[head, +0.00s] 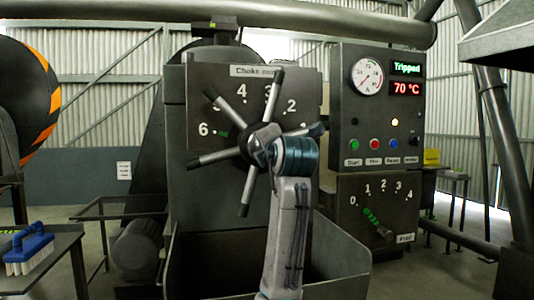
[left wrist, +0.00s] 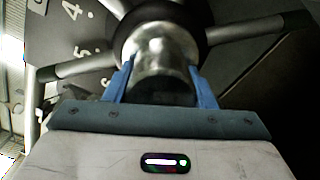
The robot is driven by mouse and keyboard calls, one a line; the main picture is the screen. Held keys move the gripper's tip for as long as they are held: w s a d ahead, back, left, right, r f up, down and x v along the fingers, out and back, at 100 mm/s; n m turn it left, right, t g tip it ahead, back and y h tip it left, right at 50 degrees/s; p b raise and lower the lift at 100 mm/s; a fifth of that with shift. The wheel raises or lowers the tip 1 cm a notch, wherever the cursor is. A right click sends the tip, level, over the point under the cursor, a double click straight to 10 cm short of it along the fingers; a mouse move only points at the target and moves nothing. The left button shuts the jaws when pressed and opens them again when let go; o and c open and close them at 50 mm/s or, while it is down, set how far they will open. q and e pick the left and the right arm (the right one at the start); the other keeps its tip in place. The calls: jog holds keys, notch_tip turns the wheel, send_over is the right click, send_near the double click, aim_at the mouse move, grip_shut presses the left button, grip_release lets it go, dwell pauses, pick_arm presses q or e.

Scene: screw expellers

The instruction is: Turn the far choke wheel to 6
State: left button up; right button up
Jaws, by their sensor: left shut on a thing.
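Numbers 2, 3, 4 and 6 show; a spoke covers part of the dial near 5. A green mark (head: 223,133) shows beside the 6, partly hidden behind the wheel. My left gripper (head: 264,147) is at the wheel's centre. In the left wrist view its blue fingers (left wrist: 161,85) are on either side of the wheel's silver hub (left wrist: 158,55), with spokes spreading beyond. My right gripper is out of view.
A control panel (head: 345,110) with a gauge, a "Tripped" and 70 °C display and coloured buttons stands right of the wheel. Below it is a "Feed" dial (head: 376,205) with a green pointer. A blue brush (head: 30,247) lies on a table at left.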

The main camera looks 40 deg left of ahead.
pick_arm(q)
jog(key=shift+r, duration=0.25)
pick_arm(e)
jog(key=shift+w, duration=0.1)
pick_arm(q)
jog(key=o, duration=1.2)
jog(key=shift+o, duration=0.9)
jog(key=shift+w+f, duration=0.1)
jog(key=shift+f, duration=0.1)
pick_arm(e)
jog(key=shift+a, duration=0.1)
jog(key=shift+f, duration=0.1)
pick_arm(q)
jog(key=b+v, duration=0.1)
jog(key=v, duration=0.9)
jog(key=shift+s+d, duration=0.2)
jog(key=shift+d, duration=0.05)
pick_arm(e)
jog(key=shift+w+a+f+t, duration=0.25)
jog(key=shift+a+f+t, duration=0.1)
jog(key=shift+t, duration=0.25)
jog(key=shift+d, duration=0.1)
